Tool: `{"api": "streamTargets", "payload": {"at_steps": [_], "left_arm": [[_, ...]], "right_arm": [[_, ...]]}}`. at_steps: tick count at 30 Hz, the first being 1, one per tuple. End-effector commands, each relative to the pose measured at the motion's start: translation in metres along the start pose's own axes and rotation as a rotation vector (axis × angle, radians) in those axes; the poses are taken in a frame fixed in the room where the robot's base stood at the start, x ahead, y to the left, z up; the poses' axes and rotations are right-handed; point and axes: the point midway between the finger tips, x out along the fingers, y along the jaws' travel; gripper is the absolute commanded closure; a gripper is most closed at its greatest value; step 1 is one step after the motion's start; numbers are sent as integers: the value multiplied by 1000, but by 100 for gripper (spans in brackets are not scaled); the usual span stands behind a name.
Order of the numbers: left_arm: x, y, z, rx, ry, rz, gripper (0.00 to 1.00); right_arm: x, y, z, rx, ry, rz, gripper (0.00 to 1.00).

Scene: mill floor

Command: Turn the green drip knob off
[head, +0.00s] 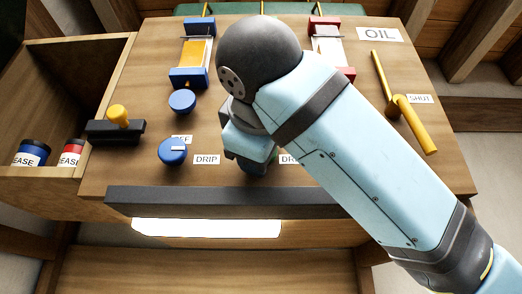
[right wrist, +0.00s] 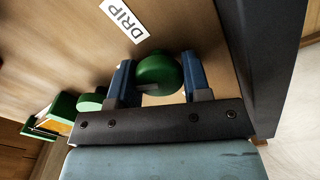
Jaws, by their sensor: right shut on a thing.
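The green drip knob (right wrist: 158,70) is round and sits on the wooden panel beside a DRIP label (right wrist: 124,20) in the right wrist view. My right gripper (right wrist: 158,78) is shut on it, one blue finger on each side. In the head view my right gripper (head: 252,160) points down at the panel between two DRIP labels, and my own arm hides the green knob there. The knob's pointer mark cannot be made out. My left gripper is in neither view.
A blue knob (head: 172,151) with a white mark and a blue oil glass (head: 193,50) are on the left. A red oil glass (head: 327,28) is partly behind my arm. A yellow lever (head: 405,106) is at right. A dark rail (head: 220,199) runs along the front.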

Motion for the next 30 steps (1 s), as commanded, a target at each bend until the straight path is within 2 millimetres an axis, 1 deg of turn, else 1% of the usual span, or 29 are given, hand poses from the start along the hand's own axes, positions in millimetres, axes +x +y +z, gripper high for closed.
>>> {"api": "streamTargets", "payload": {"at_steps": [6,15,21,30], "left_arm": [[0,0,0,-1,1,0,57],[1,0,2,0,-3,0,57],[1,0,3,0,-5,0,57],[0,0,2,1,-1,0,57]], "right_arm": [[0,1,0,-180,1,3,79],[0,0,0,-353,1,2,79],[0,-1,0,-411,1,1,79],[0,-2,0,-431,1,1,79]]}}
